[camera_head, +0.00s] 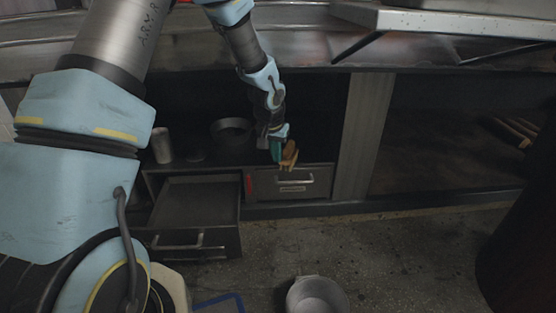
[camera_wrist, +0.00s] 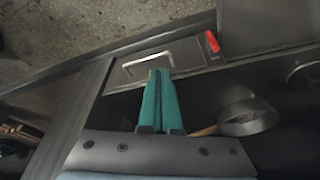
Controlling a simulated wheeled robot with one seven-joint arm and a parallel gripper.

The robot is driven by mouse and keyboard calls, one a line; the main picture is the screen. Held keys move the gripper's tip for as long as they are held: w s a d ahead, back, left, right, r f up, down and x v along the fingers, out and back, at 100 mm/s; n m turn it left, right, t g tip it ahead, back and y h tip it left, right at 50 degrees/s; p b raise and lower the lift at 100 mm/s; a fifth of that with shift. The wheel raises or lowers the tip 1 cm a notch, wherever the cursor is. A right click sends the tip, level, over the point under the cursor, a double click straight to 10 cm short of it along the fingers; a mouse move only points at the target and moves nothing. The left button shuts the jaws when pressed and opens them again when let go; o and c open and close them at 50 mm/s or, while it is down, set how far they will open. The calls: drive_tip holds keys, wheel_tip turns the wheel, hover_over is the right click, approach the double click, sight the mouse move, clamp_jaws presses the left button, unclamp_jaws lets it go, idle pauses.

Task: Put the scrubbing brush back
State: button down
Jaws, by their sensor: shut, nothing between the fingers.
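My gripper (camera_head: 277,150) is over the front of the low shelf, just above the closed drawer. Its teal fingers are together and empty, and also show in the wrist view (camera_wrist: 160,92). A small brown object with a paler, tan lower part (camera_head: 290,153) is right beside the fingers in the head view. It may be the scrubbing brush, but it is too small to be sure. I cannot tell whether the fingers touch it. No clear brush shows in the wrist view, where the fingers hide part of the shelf.
The left drawer (camera_head: 195,203) is pulled open and looks empty. The right drawer (camera_head: 316,180) is closed, with a red mark (camera_head: 249,183) at its left. A dark pan (camera_head: 231,126) and a metal cup (camera_head: 161,145) stand on the shelf. A pot (camera_head: 316,296) is on the floor.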

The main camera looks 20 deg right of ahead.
sight(289, 156)
drive_tip(key=w+d+f+b, duration=0.3)
drive_tip(key=w+d+f, duration=0.1)
drive_tip(key=f, duration=0.3)
drive_tip(key=shift+w+f+b, duration=0.25)
drive_tip(key=shift+w+b, duration=0.05)
